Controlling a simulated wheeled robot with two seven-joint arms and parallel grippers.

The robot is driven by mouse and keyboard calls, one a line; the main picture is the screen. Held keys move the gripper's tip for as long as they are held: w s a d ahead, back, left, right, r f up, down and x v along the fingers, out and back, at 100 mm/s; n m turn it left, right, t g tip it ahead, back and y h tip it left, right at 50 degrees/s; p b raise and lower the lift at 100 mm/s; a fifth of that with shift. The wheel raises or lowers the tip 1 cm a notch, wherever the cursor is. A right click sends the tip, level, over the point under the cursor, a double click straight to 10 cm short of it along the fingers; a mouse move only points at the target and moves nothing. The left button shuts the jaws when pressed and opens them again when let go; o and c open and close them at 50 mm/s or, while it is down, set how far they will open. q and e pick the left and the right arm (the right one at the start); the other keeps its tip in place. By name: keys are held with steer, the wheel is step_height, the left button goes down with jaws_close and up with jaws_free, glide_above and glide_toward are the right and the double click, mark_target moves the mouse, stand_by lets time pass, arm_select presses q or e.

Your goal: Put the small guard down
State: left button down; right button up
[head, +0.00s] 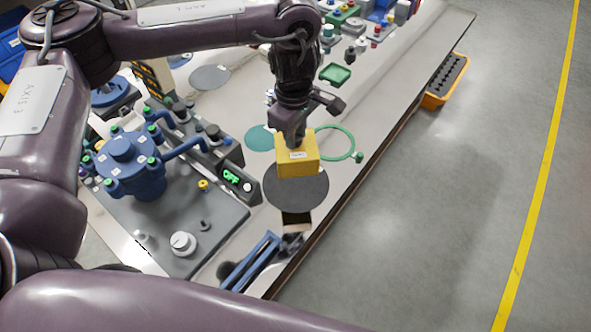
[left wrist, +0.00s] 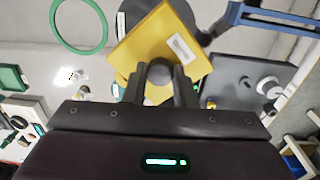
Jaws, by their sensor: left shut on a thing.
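The small guard is a yellow box (head: 297,163) with a white label on its side. My left gripper (head: 297,138) is shut on a dark round knob on the guard, and the guard hangs below the fingers. In the head view the guard overlaps a dark grey round pad (head: 297,193) on the bench; I cannot tell whether it touches it. In the left wrist view the yellow guard (left wrist: 158,45) sits tilted in front of the fingers (left wrist: 160,85), with the knob between them. My right gripper is not in view.
A green ring (head: 352,146) and a teal round pad (head: 260,138) lie nearby. A blue frame (head: 250,262) lies near the front. The bench edge runs along the right.

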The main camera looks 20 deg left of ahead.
arm_select(q)
step_height(320, 180, down, 5)
steer(key=shift+w+d+f, duration=0.1)
steer(key=shift+f, duration=0.05)
step_height(320, 180, down, 8)
steer(key=b, duration=0.2)
steer(key=shift+w, duration=0.15)
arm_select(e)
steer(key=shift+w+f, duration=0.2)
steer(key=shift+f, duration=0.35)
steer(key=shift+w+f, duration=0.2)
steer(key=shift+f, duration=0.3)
arm_select(q)
steer(key=shift+f, duration=0.1)
steer(key=shift+f, duration=0.1)
steer(key=c, duration=1.2)
jaws_free()
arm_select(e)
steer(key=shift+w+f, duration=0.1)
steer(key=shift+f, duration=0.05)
